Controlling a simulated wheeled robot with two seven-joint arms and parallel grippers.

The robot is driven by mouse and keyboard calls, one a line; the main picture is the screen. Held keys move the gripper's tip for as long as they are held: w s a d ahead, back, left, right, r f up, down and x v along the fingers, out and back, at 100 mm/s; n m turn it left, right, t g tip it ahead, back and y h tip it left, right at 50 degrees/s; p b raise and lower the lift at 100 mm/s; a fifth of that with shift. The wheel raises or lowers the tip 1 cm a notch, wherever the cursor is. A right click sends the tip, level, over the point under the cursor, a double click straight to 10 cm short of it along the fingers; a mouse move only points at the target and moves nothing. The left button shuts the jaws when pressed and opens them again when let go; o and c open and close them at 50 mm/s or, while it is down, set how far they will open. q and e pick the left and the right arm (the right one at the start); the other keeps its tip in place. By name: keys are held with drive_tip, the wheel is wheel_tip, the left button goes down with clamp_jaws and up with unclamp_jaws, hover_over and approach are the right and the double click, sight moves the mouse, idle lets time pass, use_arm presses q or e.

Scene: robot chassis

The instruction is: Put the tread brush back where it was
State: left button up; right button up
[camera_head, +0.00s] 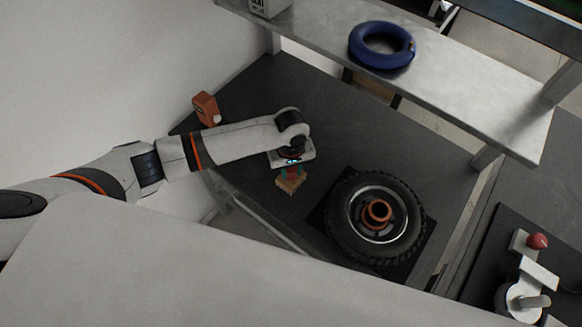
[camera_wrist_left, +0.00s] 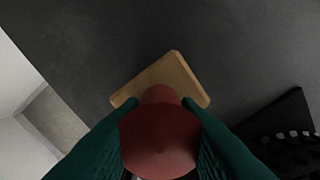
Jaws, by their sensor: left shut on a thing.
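The tread brush shows in the left wrist view as a round red-brown handle (camera_wrist_left: 158,135) with a tan wooden block (camera_wrist_left: 165,78) beyond it. My left gripper (camera_wrist_left: 160,140) has its green fingers on both sides of the red handle and is shut on it. In the head view the left gripper (camera_head: 292,172) is over the dark bench, left of the tire, with the tan block (camera_head: 289,184) of the brush below it. The underside of the brush is hidden, so I cannot tell whether it touches the bench. My right gripper is not in view.
A black tire (camera_head: 343,222) with an orange hub lies on a dark mat at the right. An orange object (camera_head: 206,107) stands at the bench's back left. A raised grey shelf (camera_head: 450,85) carries a blue ring (camera_head: 372,59). The bench (camera_head: 310,110) behind the gripper is clear.

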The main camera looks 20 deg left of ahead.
use_arm(q)
drive_tip(key=o, duration=0.9)
drive_tip(key=shift+f, duration=0.1)
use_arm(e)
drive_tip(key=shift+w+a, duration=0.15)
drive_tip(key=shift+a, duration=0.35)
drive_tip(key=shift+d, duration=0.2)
use_arm(q)
drive_tip(key=shift+r, duration=0.4)
wheel_tip(320, 180, up, 12)
drive_tip(key=shift+f+b, duration=0.25)
drive_tip(key=shift+b, duration=0.1)
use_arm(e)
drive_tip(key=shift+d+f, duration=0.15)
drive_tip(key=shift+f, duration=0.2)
